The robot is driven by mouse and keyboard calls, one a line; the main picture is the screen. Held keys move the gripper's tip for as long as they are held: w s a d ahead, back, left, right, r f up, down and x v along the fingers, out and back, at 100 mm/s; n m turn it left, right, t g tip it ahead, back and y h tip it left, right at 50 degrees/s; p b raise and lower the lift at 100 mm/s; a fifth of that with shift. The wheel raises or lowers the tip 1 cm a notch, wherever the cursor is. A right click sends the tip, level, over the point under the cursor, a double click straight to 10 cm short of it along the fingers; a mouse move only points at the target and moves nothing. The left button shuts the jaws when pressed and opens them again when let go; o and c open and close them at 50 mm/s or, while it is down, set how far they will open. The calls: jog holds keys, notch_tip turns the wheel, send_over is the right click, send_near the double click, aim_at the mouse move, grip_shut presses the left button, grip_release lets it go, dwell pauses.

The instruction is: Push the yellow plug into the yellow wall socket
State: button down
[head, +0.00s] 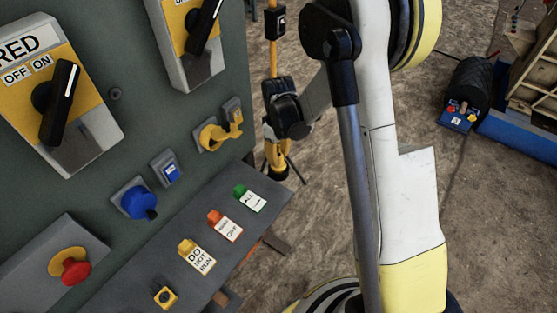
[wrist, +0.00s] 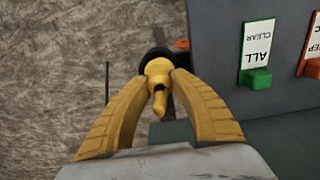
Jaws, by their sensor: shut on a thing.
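The yellow plug (wrist: 157,70) is held between the fingertips of my gripper (wrist: 158,84) in the wrist view, with a dark part behind it. In the head view my gripper (head: 277,158) hangs just past the right edge of the grey panel, its yellow fingers pointing down; the plug cannot be made out clearly there. The yellow wall socket (head: 210,138) is on the panel's right part, to the left of my gripper and apart from it, with a yellow flap-like piece at its right. The socket does not show in the wrist view.
A blue socket (head: 136,202) and a red stop button (head: 74,268) are on the panel. Below, a shelf (head: 215,280) bears green (head: 250,198), orange (head: 224,225) and yellow (head: 196,256) tags. A yellow post (head: 272,55) stands behind my gripper.

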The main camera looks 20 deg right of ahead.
aim_at(279, 155)
jog(key=shift+r, duration=0.1)
notch_tip(279, 155, up, 5)
jog(key=p, duration=0.2)
jog(key=shift+f+p, duration=0.2)
jog(key=shift+p, duration=0.15)
jog(key=s+d+r+p, duration=0.3)
jog(key=s+d+r, duration=0.3)
jog(key=d, duration=0.4)
jog(key=shift+p, duration=0.3)
jog(key=shift+r, duration=0.1)
